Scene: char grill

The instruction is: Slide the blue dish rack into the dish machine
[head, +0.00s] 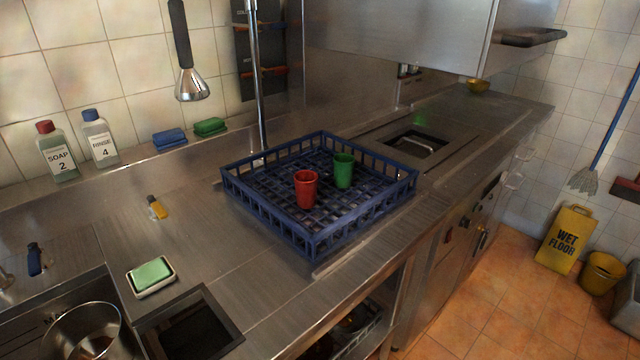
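The blue dish rack (365,215) sits on the steel counter in the middle of the head view. It holds a red cup (306,190) and a green cup (343,170), both upright. The dish machine (400,40) is to the right of the rack, with its steel hood raised above the counter. Under the hood is a flat bed (470,120) with a dark rectangular opening. The rack's right corner lies near the edge of this bed. Neither of my grippers shows in the head view.
A soap bottle (57,152), a rinse bottle (99,139) and sponges stand along the back ledge. A sink and a green sponge in a dish (152,276) are at the lower left. A wet floor sign (565,238) and a yellow bucket (603,272) stand on the floor at right.

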